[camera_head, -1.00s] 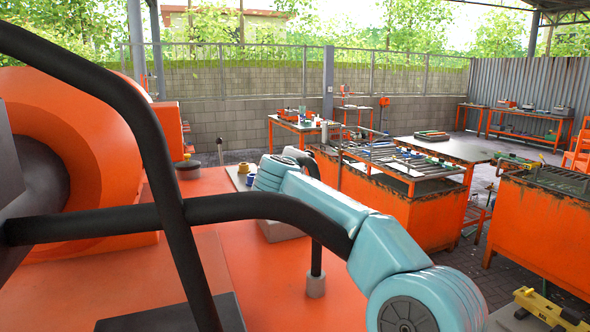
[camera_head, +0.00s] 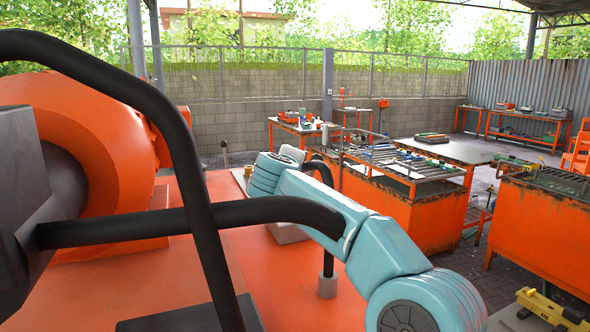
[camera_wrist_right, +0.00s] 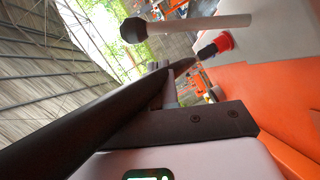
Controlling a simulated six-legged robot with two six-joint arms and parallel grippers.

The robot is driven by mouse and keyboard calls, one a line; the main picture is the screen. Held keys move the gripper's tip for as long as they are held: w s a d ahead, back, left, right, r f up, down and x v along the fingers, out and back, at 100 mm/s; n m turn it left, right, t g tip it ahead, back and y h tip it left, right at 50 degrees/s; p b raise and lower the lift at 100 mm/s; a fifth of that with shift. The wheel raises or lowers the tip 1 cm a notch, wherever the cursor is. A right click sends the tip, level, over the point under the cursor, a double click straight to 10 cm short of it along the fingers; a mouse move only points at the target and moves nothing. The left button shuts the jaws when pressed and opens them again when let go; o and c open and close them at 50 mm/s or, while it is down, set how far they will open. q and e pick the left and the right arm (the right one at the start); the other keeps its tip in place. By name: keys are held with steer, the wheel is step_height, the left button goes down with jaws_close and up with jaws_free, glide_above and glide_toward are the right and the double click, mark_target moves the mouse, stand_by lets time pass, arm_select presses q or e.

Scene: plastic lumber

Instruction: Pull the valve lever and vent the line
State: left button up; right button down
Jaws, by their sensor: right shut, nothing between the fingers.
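A lever with a black knob and a pale rod (camera_wrist_right: 190,27) crosses the top of the right wrist view. A thin upright lever (camera_head: 224,154) stands behind the orange base in the head view; I cannot tell if it is the same one. My right gripper (camera_wrist_right: 180,68) is shut and empty, its dark fingers below the rod and apart from it in the picture. A red and black fitting (camera_wrist_right: 215,45) is right of the fingers. My right gripper cannot be made out in the head view. My left gripper is not in view.
Black tubes (camera_head: 195,190) cross the left of the head view before a large orange round housing (camera_head: 90,140). A flat orange base (camera_head: 285,265) lies below. Orange workbenches (camera_head: 410,215) stand behind and right. A block wall (camera_head: 270,125) closes the back.

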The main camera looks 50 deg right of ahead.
steer(key=b+v, duration=0.3)
steer(key=v, duration=0.7)
steer(key=shift+r, duration=0.2)
